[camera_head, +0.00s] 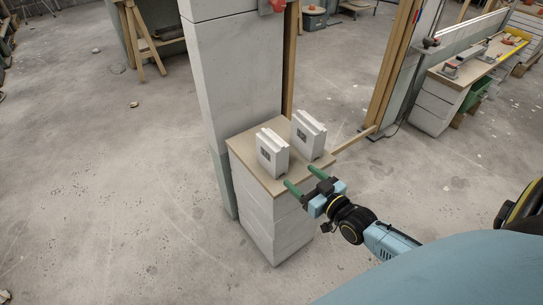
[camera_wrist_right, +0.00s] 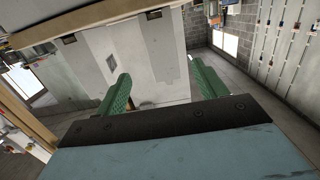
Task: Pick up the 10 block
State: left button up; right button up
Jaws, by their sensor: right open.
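Two white blocks with stepped tops stand upright on a tan board (camera_head: 243,147) on a pale block stand. The left, nearer block (camera_head: 268,160) has a small dark label on its front. The right, farther block (camera_head: 306,148) also has a dark label. The numbers are too small to read, so I cannot tell which is the 10. My right gripper (camera_head: 303,180) is open with its green fingers at the board's near right edge, in front of the blocks and apart from them. In the right wrist view, its fingers (camera_wrist_right: 162,88) are spread with nothing gripped. My left gripper is not in view.
A tall pale pillar (camera_head: 238,70) stands directly behind the stand. Wooden posts (camera_head: 393,65) rise behind on the right. A workbench (camera_head: 465,70) with tools is at the far right. The concrete floor left of the stand is mostly clear.

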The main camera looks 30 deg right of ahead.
aim_at(284, 155)
jog(key=shift+t, duration=0.5)
jog(key=w, duration=0.2)
jog(key=w+r+b, duration=0.1)
jog(key=w, duration=0.2)
jog(key=w+r+b, duration=0.1)
jog(key=w, duration=0.1)
jog(key=shift+w+a+r, duration=0.1)
jog(key=shift+w+a, duration=0.05)
jog(key=shift+w+a+b, duration=0.2)
jog(key=shift+w+b, duration=0.2)
jog(key=shift+w, duration=0.6)
jog(key=w+b, duration=0.1)
jog(key=w+a, duration=0.1)
jog(key=w, duration=0.1)
jog(key=shift+w+r+b, duration=0.1)
jog(key=shift+w+b, duration=0.2)
jog(key=shift+b, duration=0.05)
jog(key=shift+w, duration=0.45)
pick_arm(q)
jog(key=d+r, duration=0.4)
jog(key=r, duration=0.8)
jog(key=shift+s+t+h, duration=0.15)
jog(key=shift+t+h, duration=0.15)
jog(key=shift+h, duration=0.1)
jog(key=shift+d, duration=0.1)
pick_arm(e)
jog(key=c, duration=1.4)
jog(key=shift+r, duration=0.2)
jog(key=shift+c, duration=0.2)
